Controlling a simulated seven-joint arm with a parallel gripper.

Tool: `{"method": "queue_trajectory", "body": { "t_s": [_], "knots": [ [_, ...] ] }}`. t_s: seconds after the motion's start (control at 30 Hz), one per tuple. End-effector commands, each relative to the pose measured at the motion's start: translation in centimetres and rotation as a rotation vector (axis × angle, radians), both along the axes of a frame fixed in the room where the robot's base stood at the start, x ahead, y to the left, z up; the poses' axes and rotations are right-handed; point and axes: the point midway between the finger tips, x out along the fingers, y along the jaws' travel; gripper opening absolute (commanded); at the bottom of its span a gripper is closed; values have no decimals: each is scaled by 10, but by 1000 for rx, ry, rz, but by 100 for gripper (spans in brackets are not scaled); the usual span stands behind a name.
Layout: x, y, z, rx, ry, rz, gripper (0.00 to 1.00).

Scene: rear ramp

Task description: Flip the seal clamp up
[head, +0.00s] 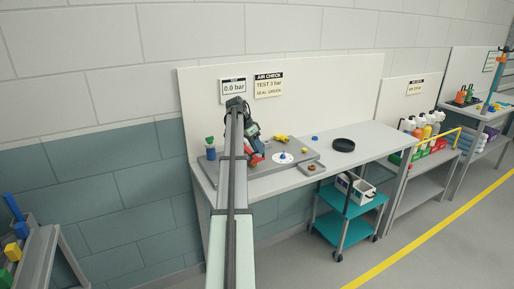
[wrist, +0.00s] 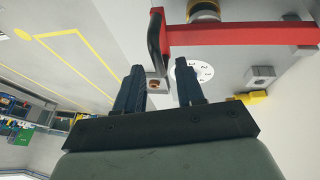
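The seal clamp is a red bar with a black bar-like handle. In the wrist view the red bar (wrist: 240,36) crosses the upper right, and the black handle (wrist: 155,45) hangs from its left end. My gripper (wrist: 161,68) is open, with its two dark fingers apart and nothing held. The handle lies in the picture between and just beyond the fingertips; I cannot tell whether they touch. In the head view the red clamp (head: 257,158) sits on the grey bench plate, partly hidden behind my gripper and arm. Whether the clamp lies fully flat is unclear.
A small tray (head: 318,169) and a black round dish (head: 344,145) are to the right. The gauge sign (head: 233,87) reads 0.0 bar.

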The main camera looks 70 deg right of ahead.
Motion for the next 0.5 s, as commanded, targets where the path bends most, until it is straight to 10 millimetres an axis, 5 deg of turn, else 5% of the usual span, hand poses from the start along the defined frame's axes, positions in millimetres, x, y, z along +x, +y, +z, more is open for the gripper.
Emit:
{"method": "queue_trajectory", "body": {
  "t_s": [0.17,0.5],
  "knots": [
    [0,0,0,0,0,0,38],
    [0,0,0,0,0,0,6]
  ]
}}
